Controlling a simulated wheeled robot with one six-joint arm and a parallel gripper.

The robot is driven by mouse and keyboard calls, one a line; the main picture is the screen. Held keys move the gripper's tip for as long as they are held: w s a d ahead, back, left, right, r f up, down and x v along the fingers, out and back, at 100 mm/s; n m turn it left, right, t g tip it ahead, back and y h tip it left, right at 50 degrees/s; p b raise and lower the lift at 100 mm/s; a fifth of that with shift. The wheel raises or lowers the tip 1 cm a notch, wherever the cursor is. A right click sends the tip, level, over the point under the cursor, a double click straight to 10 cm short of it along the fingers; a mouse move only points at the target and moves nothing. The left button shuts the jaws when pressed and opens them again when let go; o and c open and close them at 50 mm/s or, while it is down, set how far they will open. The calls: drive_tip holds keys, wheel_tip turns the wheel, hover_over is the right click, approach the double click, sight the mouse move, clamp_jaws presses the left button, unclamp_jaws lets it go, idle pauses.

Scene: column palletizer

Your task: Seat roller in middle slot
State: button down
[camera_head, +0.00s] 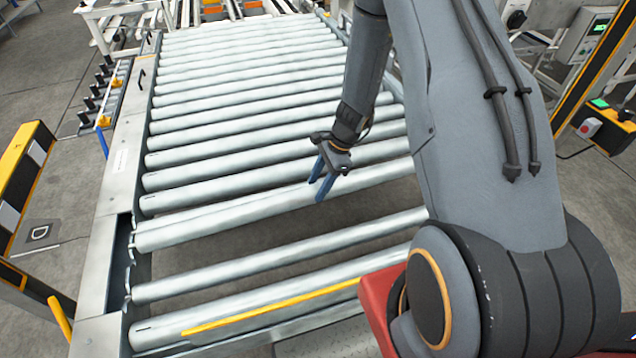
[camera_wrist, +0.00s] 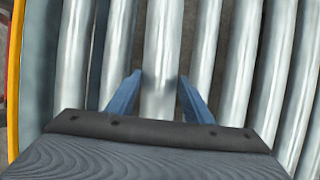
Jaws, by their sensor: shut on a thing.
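My gripper (camera_head: 324,182), with blue fingers, is shut on a grey metal roller (camera_head: 230,215) in the head view, right of its middle. In the wrist view the fingers stand on either side of this roller (camera_wrist: 161,50). The roller lies across the conveyor frame, roughly parallel to its neighbours. Its left end is beside the notched slots on the inner side of the left rail (camera_head: 113,190). I cannot tell whether that end is down in a slot. The right end is hidden behind my arm.
A wide open gap separates the held roller from a nearer roller (camera_head: 260,258). The roller behind it (camera_head: 220,186) is close. A yellow bar (camera_head: 270,310) lies along the near end. Yellow-black posts (camera_head: 25,180) stand at left, and a control box (camera_head: 590,35) stands at right.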

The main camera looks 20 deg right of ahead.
wheel_tip(320, 180, down, 13)
drive_tip(key=b, duration=0.9)
drive_tip(key=shift+r, duration=0.2)
idle(1.2)
idle(0.4)
drive_tip(key=c, duration=0.8)
unclamp_jaws()
drive_tip(key=shift+s, duration=0.1)
drive_tip(key=shift+v, duration=3.95)
drive_tip(key=s+a+r+n+h, duration=0.1)
drive_tip(key=s+r+n, duration=0.4)
drive_tip(key=r+n, duration=0.1)
drive_tip(key=s+a+r+n+h, duration=0.1)
drive_tip(key=s+r+n+h, duration=0.1)
drive_tip(key=s+r+n, duration=0.4)
drive_tip(key=s+a+r+n+h, duration=0.1)
drive_tip(key=s+a+r+n, duration=0.1)
drive_tip(key=s+r+n, duration=0.4)
wheel_tip(320, 180, up, 5)
drive_tip(key=shift+s, duration=0.1)
